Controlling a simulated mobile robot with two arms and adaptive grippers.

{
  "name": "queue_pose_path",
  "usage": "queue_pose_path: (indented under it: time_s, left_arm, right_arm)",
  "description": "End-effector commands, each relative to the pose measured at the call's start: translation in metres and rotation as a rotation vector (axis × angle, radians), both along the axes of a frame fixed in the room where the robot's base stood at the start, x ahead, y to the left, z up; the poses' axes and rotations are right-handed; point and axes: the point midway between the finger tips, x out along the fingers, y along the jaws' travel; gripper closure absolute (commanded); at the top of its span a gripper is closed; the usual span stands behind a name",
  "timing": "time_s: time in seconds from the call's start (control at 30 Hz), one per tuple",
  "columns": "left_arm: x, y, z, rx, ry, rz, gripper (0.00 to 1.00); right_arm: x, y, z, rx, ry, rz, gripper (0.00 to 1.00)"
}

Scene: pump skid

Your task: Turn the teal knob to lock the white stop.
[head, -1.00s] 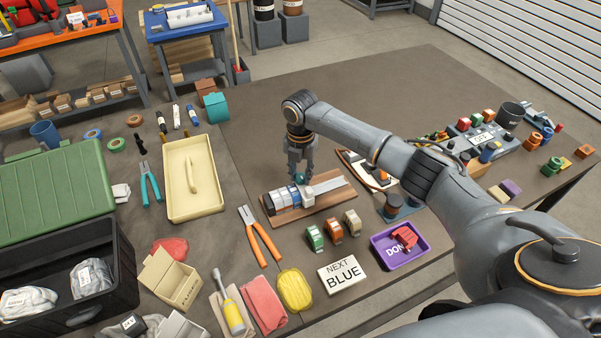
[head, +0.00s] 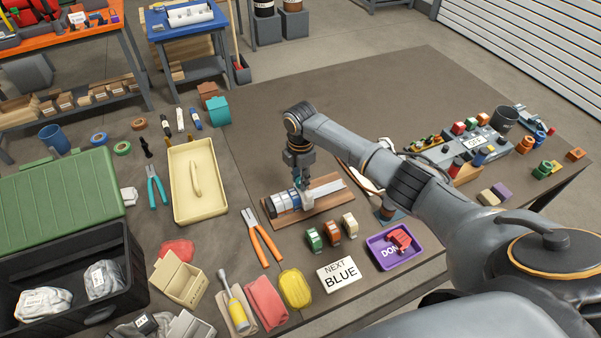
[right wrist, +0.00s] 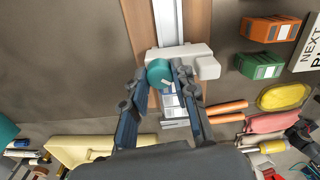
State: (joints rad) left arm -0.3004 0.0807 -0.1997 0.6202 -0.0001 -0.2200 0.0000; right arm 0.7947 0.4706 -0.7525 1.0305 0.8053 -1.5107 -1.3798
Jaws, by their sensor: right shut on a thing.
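My right gripper (right wrist: 162,70) is shut on the knob, one finger on each side. Several white and blue blocks (head: 283,201) sit in a row on the rail, left of the gripper.
The rail lies on a wooden board (head: 324,203). Green, orange and tan holders (head: 332,234) stand in front of it. Orange-handled pliers (head: 263,240) lie to the left, beside a cream tray (head: 221,187). The brown table behind the board (head: 300,85) is clear.

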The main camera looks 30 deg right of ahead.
Motion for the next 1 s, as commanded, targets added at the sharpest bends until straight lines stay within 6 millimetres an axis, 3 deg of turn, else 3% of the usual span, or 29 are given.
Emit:
queue_pose_path:
  time_s: [0.5, 1.0]
  left_arm:
    - [0.001, 0.000, 0.036, 0.000, -0.002, 0.000, 0.68]
    - [0.001, -0.001, 0.055, -0.001, -0.002, 0.000, 0.68]
  right_arm:
    - [0.000, 0.001, 0.003, 0.002, 0.000, -0.491, 1.00]
    - [0.000, 0.001, 0.002, 0.001, 0.000, -0.861, 1.00]
